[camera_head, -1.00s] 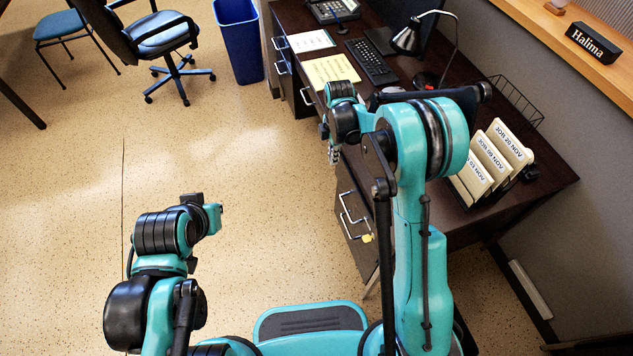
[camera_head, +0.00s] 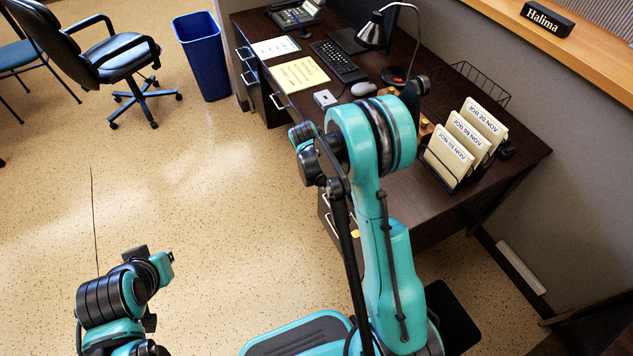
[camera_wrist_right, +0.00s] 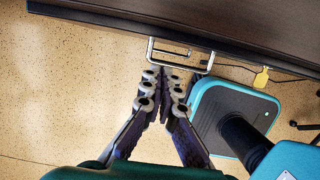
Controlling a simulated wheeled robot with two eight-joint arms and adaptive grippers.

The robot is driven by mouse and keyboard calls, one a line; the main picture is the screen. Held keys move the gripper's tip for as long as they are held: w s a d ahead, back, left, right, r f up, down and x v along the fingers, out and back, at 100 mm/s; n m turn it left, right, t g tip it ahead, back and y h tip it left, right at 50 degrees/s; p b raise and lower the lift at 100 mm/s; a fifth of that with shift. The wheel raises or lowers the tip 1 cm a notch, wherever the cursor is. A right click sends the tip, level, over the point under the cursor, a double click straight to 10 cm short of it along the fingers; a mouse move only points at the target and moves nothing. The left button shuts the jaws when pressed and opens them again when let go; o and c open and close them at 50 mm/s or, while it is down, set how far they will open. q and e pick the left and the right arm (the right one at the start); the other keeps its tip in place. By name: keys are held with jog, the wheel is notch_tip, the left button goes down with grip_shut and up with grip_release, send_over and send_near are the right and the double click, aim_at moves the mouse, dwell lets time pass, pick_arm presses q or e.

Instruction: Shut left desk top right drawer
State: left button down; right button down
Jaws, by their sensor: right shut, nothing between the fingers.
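The left desk (camera_head: 425,200) is dark brown, with drawers on its floor-facing side. My right arm covers much of its right-hand drawer stack; metal handles (camera_head: 326,200) show beside the arm, lower down. In the right wrist view, my right gripper (camera_wrist_right: 166,72) is shut and empty, its tips just below a metal drawer handle (camera_wrist_right: 209,60) on the dark front (camera_wrist_right: 110,18). Whether they touch is unclear. A second handle shows within the first one's outline. How far the top right drawer stands out cannot be told. My left arm is at lower left; its fingers do not show.
A yellow tag (camera_wrist_right: 261,78) hangs by the drawer front. A file rack (camera_head: 455,170), a lamp (camera_head: 372,32) and a keyboard (camera_head: 338,62) stand on the desk. A blue bin (camera_head: 202,60) and an office chair (camera_head: 120,65) are beyond.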

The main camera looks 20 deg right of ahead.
pick_arm(q)
jog(key=shift+f+b, duration=0.3)
jog(key=shift+f, duration=0.15)
pick_arm(e)
jog(key=d, duration=0.2)
jog(key=shift+d+r, duration=0.1)
jog(key=shift+d, duration=0.2)
pick_arm(q)
jog(key=shift+a, duration=0.1)
pick_arm(e)
jog(key=shift+w+d, duration=0.1)
jog(key=shift+d, duration=1.05)
